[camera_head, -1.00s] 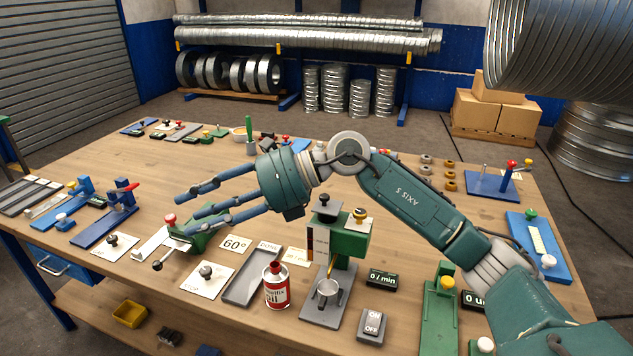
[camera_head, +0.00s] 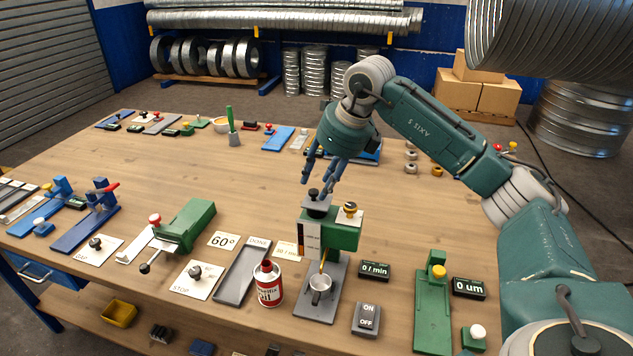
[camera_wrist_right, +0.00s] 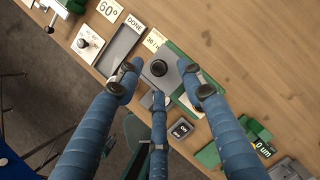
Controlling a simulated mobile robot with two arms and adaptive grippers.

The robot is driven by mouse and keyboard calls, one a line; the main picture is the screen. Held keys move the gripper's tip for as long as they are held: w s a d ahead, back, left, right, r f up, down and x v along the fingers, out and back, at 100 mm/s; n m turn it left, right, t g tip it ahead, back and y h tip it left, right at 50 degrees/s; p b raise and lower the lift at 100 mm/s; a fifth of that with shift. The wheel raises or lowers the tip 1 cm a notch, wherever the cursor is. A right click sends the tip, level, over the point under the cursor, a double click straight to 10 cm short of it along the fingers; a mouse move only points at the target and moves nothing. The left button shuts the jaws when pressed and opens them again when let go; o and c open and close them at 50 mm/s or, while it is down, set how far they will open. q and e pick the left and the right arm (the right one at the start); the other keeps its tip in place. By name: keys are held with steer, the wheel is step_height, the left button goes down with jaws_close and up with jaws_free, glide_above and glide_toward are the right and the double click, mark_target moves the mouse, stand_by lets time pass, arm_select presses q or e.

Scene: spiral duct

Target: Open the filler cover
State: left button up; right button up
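The filler cover (camera_head: 318,208) is a grey lid with a black knob on top of a green oil dispenser (camera_head: 345,238). It sits flat and looks closed. In the right wrist view the filler cover's round black knob (camera_wrist_right: 158,68) lies between my spread fingers. My right gripper (camera_head: 321,179) points down just above the knob, with its fingers apart and nothing held. It also shows in the right wrist view (camera_wrist_right: 160,82). I cannot tell whether a finger touches the cover. My left gripper is out of view.
A yellow-black knob (camera_head: 350,208) stands on the dispenser beside the cover. A metal cup (camera_head: 320,287) is under the spout. A red oil can (camera_head: 268,285), a grey DONE tray (camera_head: 238,278) and an ON/OFF switch (camera_head: 366,319) are close by. The table behind is mostly clear.

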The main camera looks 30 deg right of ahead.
steer(key=shift+x, duration=0.95)
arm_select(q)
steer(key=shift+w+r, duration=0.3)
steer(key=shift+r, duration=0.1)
arm_select(e)
steer(key=shift+w+a+f, duration=0.1)
steer(key=shift+f, duration=0.15)
jaws_close()
steer(key=shift+w+a+r+p, duration=0.1)
steer(key=shift+w+a+p, duration=0.15)
steer(key=shift+w+p, duration=0.1)
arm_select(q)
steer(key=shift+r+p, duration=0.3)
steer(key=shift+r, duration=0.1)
arm_select(e)
steer(key=w+a, duration=0.1)
steer(key=w, duration=0.1)
steer(key=w+a, duration=0.2)
steer(key=shift+w+a, duration=0.1)
steer(key=shift+a, duration=0.2)
